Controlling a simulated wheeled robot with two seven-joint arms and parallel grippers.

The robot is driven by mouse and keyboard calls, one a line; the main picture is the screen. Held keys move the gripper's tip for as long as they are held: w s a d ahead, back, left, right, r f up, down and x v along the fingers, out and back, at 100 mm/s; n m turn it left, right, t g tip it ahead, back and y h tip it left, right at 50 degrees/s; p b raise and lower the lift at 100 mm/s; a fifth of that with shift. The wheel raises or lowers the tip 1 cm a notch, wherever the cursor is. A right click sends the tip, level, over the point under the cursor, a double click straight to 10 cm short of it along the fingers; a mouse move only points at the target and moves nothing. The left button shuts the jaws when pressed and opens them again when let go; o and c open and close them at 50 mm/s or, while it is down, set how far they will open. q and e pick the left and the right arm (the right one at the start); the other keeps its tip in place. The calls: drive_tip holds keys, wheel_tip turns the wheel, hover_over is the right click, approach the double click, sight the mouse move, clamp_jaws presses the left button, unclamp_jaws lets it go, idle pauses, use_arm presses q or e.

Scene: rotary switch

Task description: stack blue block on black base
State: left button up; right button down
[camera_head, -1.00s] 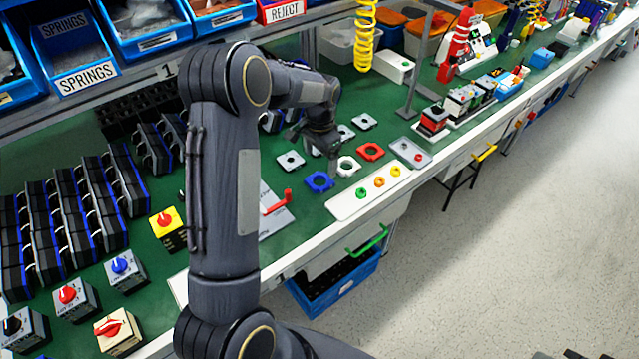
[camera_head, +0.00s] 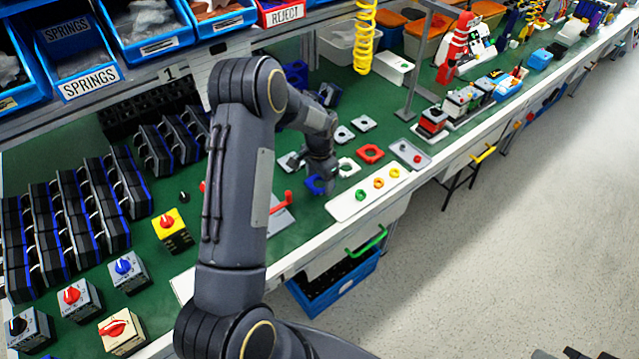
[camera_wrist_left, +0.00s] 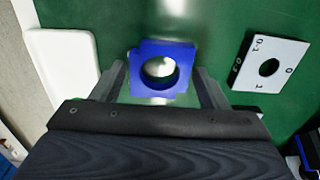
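The blue block (camera_wrist_left: 150,90) is a square plate with a round hole, lying on the green bench top. In the head view, my left gripper partly covers the blue block (camera_head: 314,186). My left gripper (camera_head: 320,186) is low at the block. In the left wrist view, the open fingers of my left gripper (camera_wrist_left: 161,76) stand on either side of the block, with narrow gaps. Several black bases (camera_head: 105,208) with blue edges stand in rows at the left of the bench. I cannot tell which one the task means. My right gripper is not in view.
A white plate with a hole (camera_wrist_left: 270,62) lies right of the block in the wrist view. A red plate (camera_head: 370,153) and a white tray of coloured rings (camera_head: 365,193) are close by. Rotary switches (camera_head: 128,270) stand at the front left. Blue bins (camera_head: 75,50) are above.

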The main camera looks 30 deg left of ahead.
use_arm(q)
drive_tip(key=c, duration=0.7)
drive_tip(key=shift+r, duration=0.1)
